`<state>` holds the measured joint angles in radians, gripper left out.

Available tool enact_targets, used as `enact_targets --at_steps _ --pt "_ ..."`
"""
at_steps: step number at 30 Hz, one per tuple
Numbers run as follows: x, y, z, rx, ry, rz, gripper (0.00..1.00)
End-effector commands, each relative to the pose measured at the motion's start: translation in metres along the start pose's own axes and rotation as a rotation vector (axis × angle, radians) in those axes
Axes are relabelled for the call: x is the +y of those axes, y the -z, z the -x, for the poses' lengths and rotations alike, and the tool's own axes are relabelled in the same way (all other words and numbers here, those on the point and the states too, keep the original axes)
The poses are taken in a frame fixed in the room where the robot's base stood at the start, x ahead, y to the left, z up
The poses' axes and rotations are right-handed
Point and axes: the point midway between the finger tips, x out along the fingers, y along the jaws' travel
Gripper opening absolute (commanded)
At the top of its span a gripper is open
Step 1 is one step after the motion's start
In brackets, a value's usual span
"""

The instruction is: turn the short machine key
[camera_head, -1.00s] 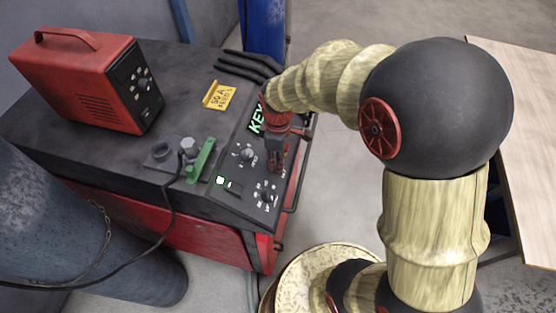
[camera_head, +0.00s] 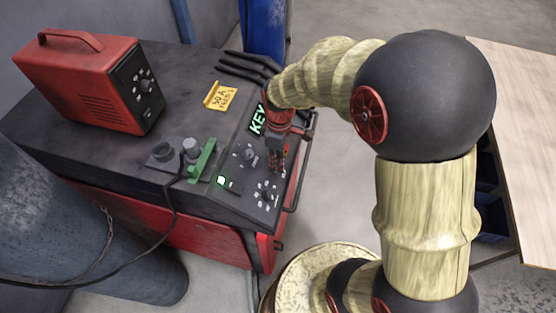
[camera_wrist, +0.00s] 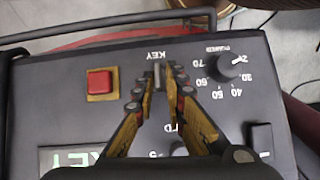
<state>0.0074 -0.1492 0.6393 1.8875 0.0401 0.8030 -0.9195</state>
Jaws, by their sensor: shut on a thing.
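The short machine key (camera_wrist: 157,73) is a small grey metal piece standing at the KEY label on the dark sloped control panel (camera_wrist: 60,110). In the wrist view it sits between the tips of my gripper (camera_wrist: 160,80), whose two yellow-and-dark fingers close in on it from both sides. In the head view my gripper (camera_head: 277,158) reaches down to the right part of the panel, by the front rail; the key is hidden there by the fingers.
In the wrist view a red square button (camera_wrist: 101,83) lies left of the key and a numbered knob (camera_wrist: 229,66) right. A rail (camera_head: 300,165) edges the panel. A green lever (camera_head: 203,160), yellow sign (camera_head: 220,96) and red unit (camera_head: 90,80) stand on the machine.

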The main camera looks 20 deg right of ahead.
Motion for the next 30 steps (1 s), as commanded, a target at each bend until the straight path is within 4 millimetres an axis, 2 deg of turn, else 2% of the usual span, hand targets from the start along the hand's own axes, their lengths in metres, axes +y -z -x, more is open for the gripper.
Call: enact_targets --at_steps 9,30 --pt "0.009 -0.001 0.003 0.002 0.144 -0.194 0.00" --pt "0.013 -0.008 -0.008 -0.005 0.564 -0.718 0.00"
